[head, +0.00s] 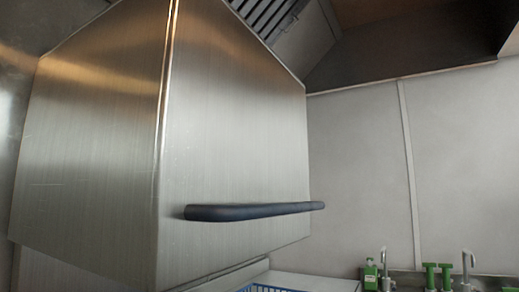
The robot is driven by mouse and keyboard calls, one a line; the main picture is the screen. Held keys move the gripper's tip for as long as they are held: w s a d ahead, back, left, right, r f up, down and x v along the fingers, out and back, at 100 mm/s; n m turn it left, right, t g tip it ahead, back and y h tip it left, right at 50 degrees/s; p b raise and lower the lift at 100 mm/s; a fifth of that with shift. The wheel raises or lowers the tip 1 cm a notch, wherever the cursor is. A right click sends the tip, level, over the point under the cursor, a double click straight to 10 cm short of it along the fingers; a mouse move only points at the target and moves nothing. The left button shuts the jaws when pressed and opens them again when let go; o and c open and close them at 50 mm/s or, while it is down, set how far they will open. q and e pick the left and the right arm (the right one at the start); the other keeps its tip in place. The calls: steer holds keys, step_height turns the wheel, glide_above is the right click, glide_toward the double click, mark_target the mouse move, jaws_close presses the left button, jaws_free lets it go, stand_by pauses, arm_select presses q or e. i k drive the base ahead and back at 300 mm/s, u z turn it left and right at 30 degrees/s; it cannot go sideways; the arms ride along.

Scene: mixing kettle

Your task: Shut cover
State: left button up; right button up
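The cover (225,110) is a large brushed-metal lid with an angled edge, filling the left and middle of the head view. It stands raised and tilted up. A dark bar handle (255,211) runs across its lower right face. The kettle body under the cover is not clearly visible. Neither of my grippers is in view, and nothing is touching the handle.
A blue basket (265,288) shows at the bottom edge on a pale counter (315,283). Green bottles (430,275) and metal taps (467,268) stand at the lower right. A vent hood (290,30) hangs above. The space right of the handle is clear.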

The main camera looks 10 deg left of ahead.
mark_target(164, 147)
steer(key=k, duration=1)
steer(key=z, duration=1.25)
steer(key=i, duration=0.95)
steer(key=u, duration=1.35)
